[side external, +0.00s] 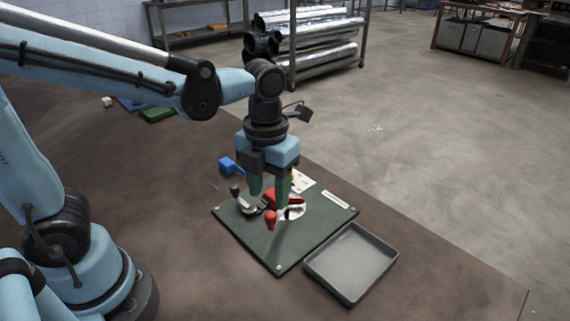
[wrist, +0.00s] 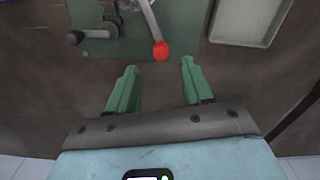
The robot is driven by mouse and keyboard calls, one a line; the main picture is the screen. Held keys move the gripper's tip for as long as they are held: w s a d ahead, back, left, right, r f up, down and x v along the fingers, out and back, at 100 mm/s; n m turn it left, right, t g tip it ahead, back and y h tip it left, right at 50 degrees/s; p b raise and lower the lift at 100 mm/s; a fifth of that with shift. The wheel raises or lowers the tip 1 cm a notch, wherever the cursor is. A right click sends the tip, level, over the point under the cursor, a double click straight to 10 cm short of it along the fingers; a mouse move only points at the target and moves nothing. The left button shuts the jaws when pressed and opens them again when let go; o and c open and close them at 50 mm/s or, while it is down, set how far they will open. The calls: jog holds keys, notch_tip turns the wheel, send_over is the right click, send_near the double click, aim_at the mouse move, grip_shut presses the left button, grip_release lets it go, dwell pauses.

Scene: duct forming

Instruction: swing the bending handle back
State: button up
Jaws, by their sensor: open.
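The bending handle, a silver lever with a red knob (wrist: 161,50), is mounted on a dark green board (wrist: 135,48). Its red knob (side external: 271,219) also shows in the side external view, pointing toward the board's front part. My gripper (wrist: 159,66) is open and empty, with green fingers pointing at the board. In the wrist view the red knob lies just ahead of the gap between the fingertips. In the side external view my gripper (side external: 268,198) hangs over the board. It hides part of the bender. I cannot tell whether a finger touches the handle.
A black-knobbed crank (wrist: 75,37) stands left of the handle. A grey tray (side external: 352,264) lies right of the board. The brown table in front of the board is clear.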

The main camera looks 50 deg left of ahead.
notch_tip(320, 180, up, 6)
jog(key=shift+r, duration=0.25)
dwell(0.4)
jog(key=a+f+n+t, duration=0.2)
jog(key=a+n+t, duration=0.1)
jog(key=n, duration=1.3)
jog(key=s+a+f+n+t, duration=0.1)
jog(key=a+n+t, duration=0.3)
jog(key=n, duration=1.3)
jog(key=shift+s+f, duration=0.15)
jog(key=shift+f, duration=0.55)
